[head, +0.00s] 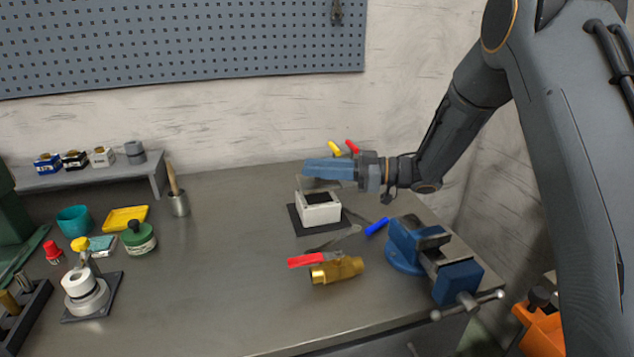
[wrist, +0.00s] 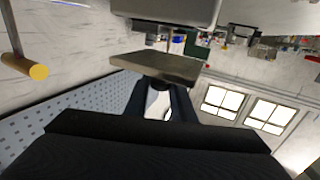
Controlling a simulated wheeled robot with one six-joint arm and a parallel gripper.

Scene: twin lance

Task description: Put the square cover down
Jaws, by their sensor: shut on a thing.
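The square cover (wrist: 152,68) shows in the wrist view as a thin grey-brown plate just beyond my fingertips. My gripper (wrist: 160,92) is shut on it, seemingly by a small dark part at its middle. In the head view my gripper (head: 312,168) points left, above the workbench and just above and behind a small white box (head: 319,213). The box has a dark opening in its top and stands on a dark square mat (head: 305,230). In the head view the cover is hard to make out near the fingertips; its exact tilt cannot be told.
A brass valve with a red handle (head: 337,269), a blue marker (head: 377,227) and a blue vise (head: 430,255) lie front and right of the box. A metal cup (head: 179,204), a green jar (head: 139,240) and several small things stand left.

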